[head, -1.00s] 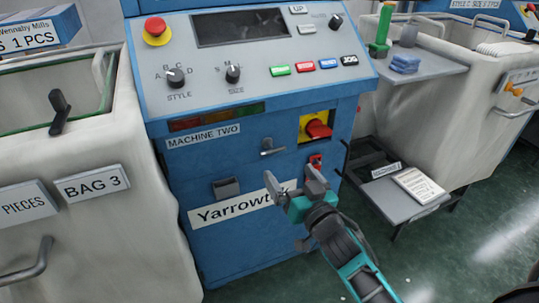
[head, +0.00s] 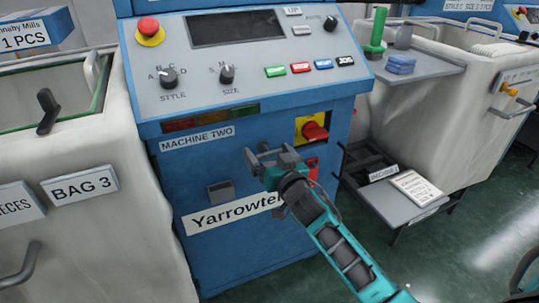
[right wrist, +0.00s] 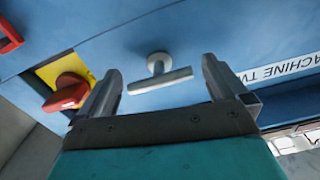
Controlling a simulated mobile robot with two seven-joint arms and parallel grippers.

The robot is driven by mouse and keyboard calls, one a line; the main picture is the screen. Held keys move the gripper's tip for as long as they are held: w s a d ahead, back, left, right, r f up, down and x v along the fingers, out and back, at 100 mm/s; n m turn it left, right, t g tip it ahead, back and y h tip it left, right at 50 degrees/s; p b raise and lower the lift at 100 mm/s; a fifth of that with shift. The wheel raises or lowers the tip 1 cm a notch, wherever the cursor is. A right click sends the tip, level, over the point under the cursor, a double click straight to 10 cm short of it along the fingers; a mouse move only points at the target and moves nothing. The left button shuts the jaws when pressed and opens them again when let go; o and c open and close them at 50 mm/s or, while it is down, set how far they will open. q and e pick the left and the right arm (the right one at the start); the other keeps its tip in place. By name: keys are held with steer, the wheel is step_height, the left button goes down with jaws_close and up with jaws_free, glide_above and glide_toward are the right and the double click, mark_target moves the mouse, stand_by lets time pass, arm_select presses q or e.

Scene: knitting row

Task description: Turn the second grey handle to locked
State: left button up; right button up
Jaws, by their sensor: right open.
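The grey handle (right wrist: 160,78) is a short bar on a round stem on the blue front of Machine Two (head: 220,255). In the right wrist view its bar lies nearly level, slightly tilted, between my fingers, with a gap at each end. In the head view my right gripper (head: 269,156) covers most of the handle. My right gripper also shows in the right wrist view (right wrist: 160,72), open and empty, its fingers on both sides of the bar. I cannot tell how deep the fingers reach. My left gripper is not in view.
A red rotary switch on a yellow plate (head: 303,127) sits just right of the handle, with a red part below it. A grey box-like fitting (head: 220,191) is at lower left. White bags stand on both sides. A low grey shelf (head: 400,205) stands right.

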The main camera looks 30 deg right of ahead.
steer(key=c, duration=0.8)
steer(key=shift+c, duration=0.2)
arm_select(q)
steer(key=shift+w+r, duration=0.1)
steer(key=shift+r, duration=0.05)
arm_select(e)
steer(key=shift+n, duration=0.3)
steer(key=shift+n+p, duration=0.6)
steer(key=shift+n, duration=0.3)
steer(key=n+p, duration=0.1)
steer(key=n, duration=0.1)
steer(key=shift+n, duration=0.4)
steer(key=n, duration=0.3)
steer(key=shift+n+p, duration=0.3)
steer(key=n, duration=0.4)
steer(key=shift+n, duration=0.3)
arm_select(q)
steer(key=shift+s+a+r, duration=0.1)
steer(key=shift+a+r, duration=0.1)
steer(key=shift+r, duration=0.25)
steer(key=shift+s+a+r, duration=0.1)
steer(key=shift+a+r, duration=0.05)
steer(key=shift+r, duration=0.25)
arm_select(e)
steer(key=shift+n, duration=2.2)
steer(key=shift+f, duration=0.1)
